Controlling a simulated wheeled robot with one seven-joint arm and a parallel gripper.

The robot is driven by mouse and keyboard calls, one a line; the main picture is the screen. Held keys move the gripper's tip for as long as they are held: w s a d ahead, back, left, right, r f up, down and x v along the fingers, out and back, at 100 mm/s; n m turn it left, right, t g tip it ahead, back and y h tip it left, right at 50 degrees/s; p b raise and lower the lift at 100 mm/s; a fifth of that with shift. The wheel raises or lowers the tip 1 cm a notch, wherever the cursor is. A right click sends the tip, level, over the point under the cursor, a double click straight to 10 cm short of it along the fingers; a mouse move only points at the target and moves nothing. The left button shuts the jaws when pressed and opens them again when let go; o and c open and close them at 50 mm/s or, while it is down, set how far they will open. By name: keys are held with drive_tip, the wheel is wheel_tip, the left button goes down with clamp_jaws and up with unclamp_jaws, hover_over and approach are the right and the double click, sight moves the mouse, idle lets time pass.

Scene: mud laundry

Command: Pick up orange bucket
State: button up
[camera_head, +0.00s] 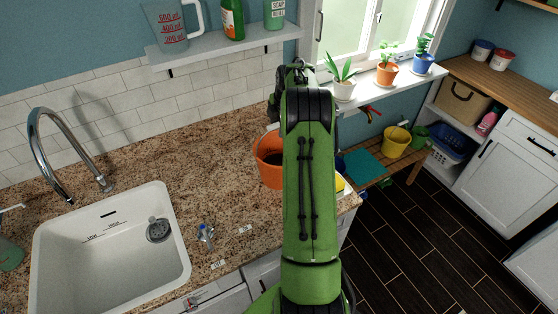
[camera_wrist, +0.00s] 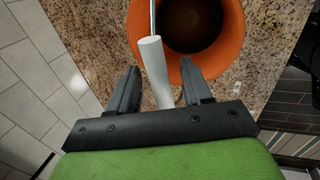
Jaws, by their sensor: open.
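The orange bucket (camera_head: 270,170) stands upright on the granite counter, partly hidden behind my green arm in the head view. In the wrist view the bucket (camera_wrist: 229,50) shows from above, with a dark inside and a pale handle grip (camera_wrist: 155,68) on a thin metal wire. My gripper (camera_wrist: 163,80) is open in the wrist view. The handle grip appears between its two fingers, nearer the left one; I cannot tell whether they touch. In the head view the fingers are hidden behind my arm.
A white sink (camera_head: 110,250) with a tall faucet lies to the left. A wall shelf (camera_head: 222,42) with a measuring jug and bottles hangs above the counter. Potted plants stand on the windowsill at right. A yellow bucket (camera_head: 396,142) stands on a low bench. A blue-topped item (camera_head: 206,233) lies near the sink.

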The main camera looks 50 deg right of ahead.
drive_tip(key=shift+w+d+f, duration=0.1)
drive_tip(key=shift+d+f, duration=0.05)
drive_tip(key=shift+f, duration=0.05)
drive_tip(key=c, duration=0.3)
clamp_jaws()
drive_tip(key=shift+r, duration=0.1)
wheel_tip(320, 180, up, 10)
idle(0.3)
